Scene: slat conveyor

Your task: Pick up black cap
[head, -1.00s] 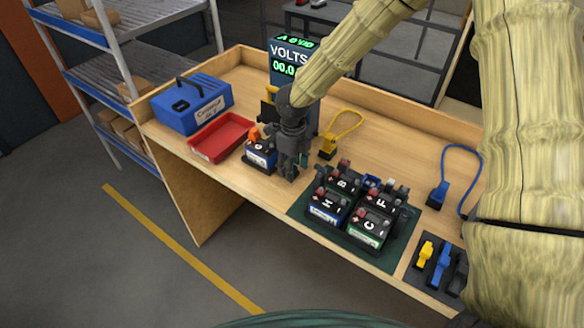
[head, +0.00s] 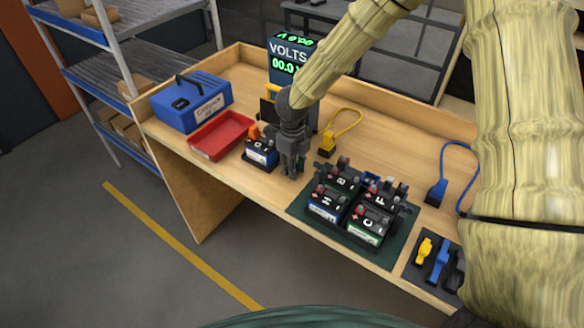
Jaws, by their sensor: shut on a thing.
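My gripper (head: 291,173) points down just right of a single dark battery (head: 262,153) with a white-lettered front, near the front edge of the bench. Its fingers are close together, shut on a small dark thing, which I take to be the black cap. The cap cannot be told apart from the dark fingers at this size. An orange cap (head: 253,132) sits at the left top of the battery. The battery's right end is close to my fingers, and I cannot tell whether they touch.
A red tray (head: 221,135) and a blue case (head: 191,104) lie to the left. A voltmeter (head: 290,58) stands behind my gripper, with a yellow-cabled plug (head: 327,144) to the right. Several batteries fill a green mat (head: 302,209) at front right. Blue and yellow clips lie farther right.

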